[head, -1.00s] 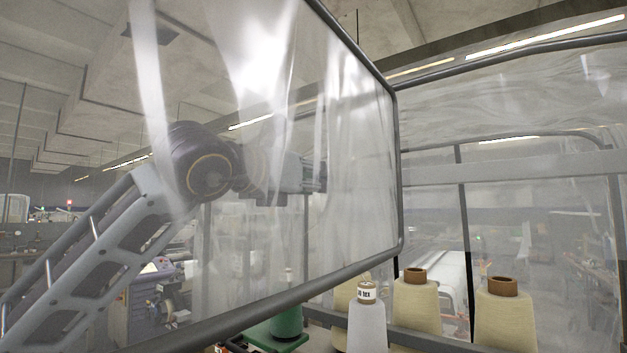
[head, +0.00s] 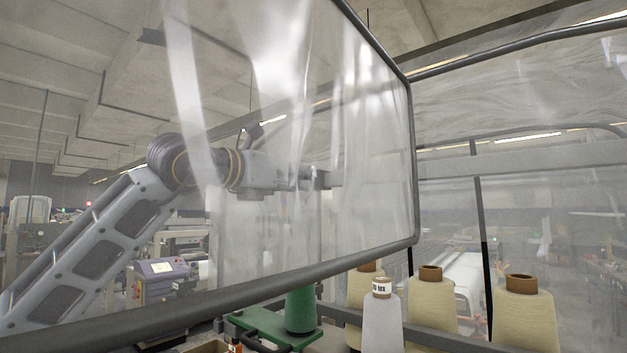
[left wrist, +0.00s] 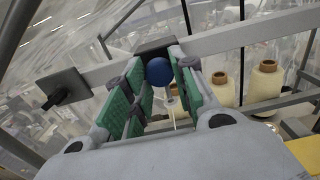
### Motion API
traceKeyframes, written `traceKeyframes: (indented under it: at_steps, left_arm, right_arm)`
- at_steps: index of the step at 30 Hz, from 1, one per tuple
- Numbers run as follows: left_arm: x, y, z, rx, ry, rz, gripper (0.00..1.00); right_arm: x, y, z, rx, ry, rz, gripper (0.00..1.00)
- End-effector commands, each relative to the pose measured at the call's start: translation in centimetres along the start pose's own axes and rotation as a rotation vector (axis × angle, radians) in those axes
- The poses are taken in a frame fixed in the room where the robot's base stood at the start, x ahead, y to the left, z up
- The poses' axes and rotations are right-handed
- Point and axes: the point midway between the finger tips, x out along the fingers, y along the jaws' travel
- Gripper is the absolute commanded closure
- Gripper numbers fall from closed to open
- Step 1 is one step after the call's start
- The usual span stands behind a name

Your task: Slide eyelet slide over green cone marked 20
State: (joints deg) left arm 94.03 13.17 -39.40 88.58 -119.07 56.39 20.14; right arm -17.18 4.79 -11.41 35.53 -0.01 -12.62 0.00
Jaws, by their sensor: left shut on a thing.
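My left gripper (head: 325,179) shows through a clear plastic screen in the head view, high above the cones. In the left wrist view its green-padded fingers (left wrist: 157,98) are shut around a blue ball knob (left wrist: 159,72), beside a dark block on a grey rail (left wrist: 205,43). This looks like the eyelet slide; its eyelet cannot be made out. A green cone (head: 300,312) stands on a green base (head: 262,325) at the lower middle of the head view. Its top is hidden behind the screen's frame, and no number on it is readable. My right gripper is not in view.
The dark-framed screen (head: 240,295) crosses the head view in front of my left arm. A white cone (head: 382,325) with a tex label and several cream cones (head: 432,310) stand right of the green cone. Another dark plate with a black knob (left wrist: 62,94) sits left on the rail.

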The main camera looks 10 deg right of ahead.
Motion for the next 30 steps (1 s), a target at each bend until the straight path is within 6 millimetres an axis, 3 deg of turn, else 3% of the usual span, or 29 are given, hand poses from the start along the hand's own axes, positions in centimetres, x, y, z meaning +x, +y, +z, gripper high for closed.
traceKeyframes:
  at_steps: [4,13,14,18,30]
  left_arm:
    - [0.02,1.43,-0.01,-0.002,0.001,0.000,1.00]
    - [0.03,1.49,-0.03,-0.001,0.001,0.000,1.00]
    - [0.03,1.49,-0.03,-0.001,0.001,0.000,0.70]
    - [0.03,1.46,-0.03,-0.001,0.001,-0.001,0.52]
    - [-0.09,1.45,-0.01,0.000,0.001,-0.001,0.51]
  right_arm:
    - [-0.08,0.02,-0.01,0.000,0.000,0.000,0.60]
    - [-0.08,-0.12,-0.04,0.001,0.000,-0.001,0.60]
    - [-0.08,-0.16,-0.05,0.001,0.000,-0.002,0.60]
    - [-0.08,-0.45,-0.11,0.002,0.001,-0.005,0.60]
    - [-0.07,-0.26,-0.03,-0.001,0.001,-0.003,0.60]
